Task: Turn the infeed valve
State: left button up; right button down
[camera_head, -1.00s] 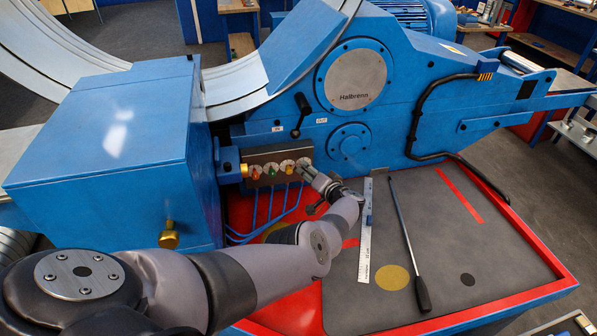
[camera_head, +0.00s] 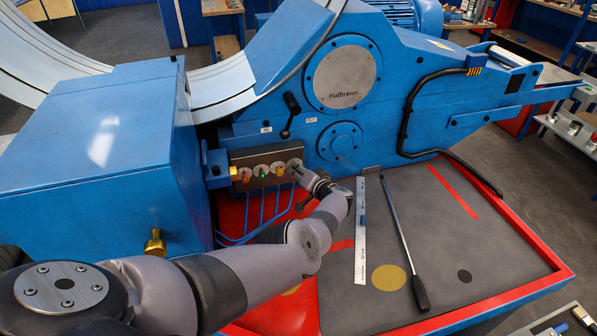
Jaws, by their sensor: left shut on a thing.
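A dark valve block (camera_head: 262,160) is fixed low on the blue machine, with several small coloured valve knobs in a row. My left gripper (camera_head: 296,168) reaches in from the lower left to the right end of the row. It is shut on the rightmost valve knob, which its fingers mostly hide. My right gripper is not in view.
A black-handled lever (camera_head: 291,112) stands just above the block between the IN and OUT labels. Thin blue pipes (camera_head: 262,208) run below it. A steel ruler (camera_head: 361,235) and a long black-handled bar (camera_head: 404,240) lie on the grey mat (camera_head: 450,240).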

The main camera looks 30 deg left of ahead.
pick_arm(q)
grip_shut()
jog(key=n+t+h+p, duration=0.1)
jog(key=n+p, duration=0.1)
jog(key=p, duration=0.1)
jog(key=n+h+p, duration=0.1)
jog(key=n+p, duration=0.1)
jog(key=p, duration=0.1)
jog(key=shift+s+r+n+t, duration=0.1)
jog(key=shift+s+n+t, duration=0.05)
jog(key=shift+n+t, duration=0.25)
jog(key=shift+s+a+f+n+t+h+b, duration=0.1)
jog(key=shift+n+t+h+b, duration=0.5)
jog(key=shift+n, duration=0.7)
jog(key=shift+f+n+t+h+b, duration=0.1)
jog(key=shift+n+t+h+b, duration=0.15)
jog(key=shift+n+t, duration=0.8)
jog(key=shift+s+a+f+n+t+h+b, duration=0.1)
jog(key=shift+n+t+h+b, duration=0.35)
jog(key=shift+n, duration=1.1)
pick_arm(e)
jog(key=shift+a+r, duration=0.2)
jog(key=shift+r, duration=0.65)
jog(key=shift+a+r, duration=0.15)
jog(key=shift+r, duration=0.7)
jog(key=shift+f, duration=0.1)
